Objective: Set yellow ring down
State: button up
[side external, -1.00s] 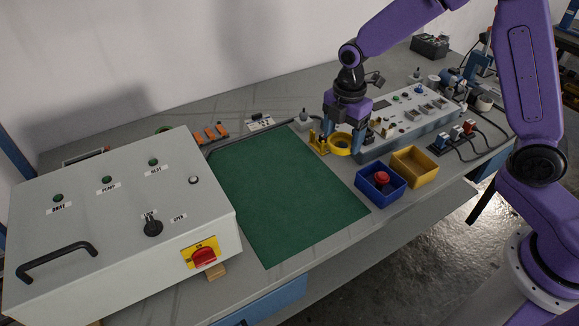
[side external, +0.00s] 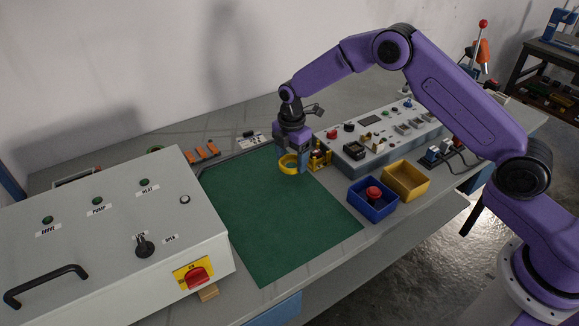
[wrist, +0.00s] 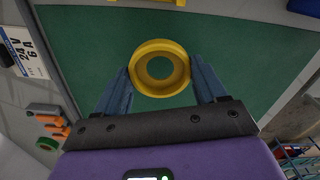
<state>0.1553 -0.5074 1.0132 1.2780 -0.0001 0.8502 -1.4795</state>
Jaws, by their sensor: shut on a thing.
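The yellow ring (side external: 287,164) is over the back right part of the green mat (side external: 270,215). My gripper (side external: 296,167) points down and is shut on the ring. In the wrist view the ring (wrist: 160,88) sits between the two blue-grey fingers, one on each side, with the green mat (wrist: 90,45) showing through its hole. I cannot tell whether the ring touches the mat or hangs a little above it.
A yellow fixture (side external: 320,158) stands just right of my gripper, beside a long grey control panel (side external: 375,142). A blue bin (side external: 375,213) with a red button and an empty yellow bin (side external: 407,184) are to the right. A large grey cabinet (side external: 100,250) is left. Most of the mat is clear.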

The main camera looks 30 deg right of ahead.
aim_at(289, 176)
jog(key=shift+w+a+f, duration=0.1)
jog(key=shift+w+f, duration=0.2)
jog(key=shift+f, duration=1.65)
jog(key=shift+f, duration=0.15)
jog(key=o, duration=1)
notch_tip(289, 176, up, 12)
jog(key=shift+r, duration=0.2)
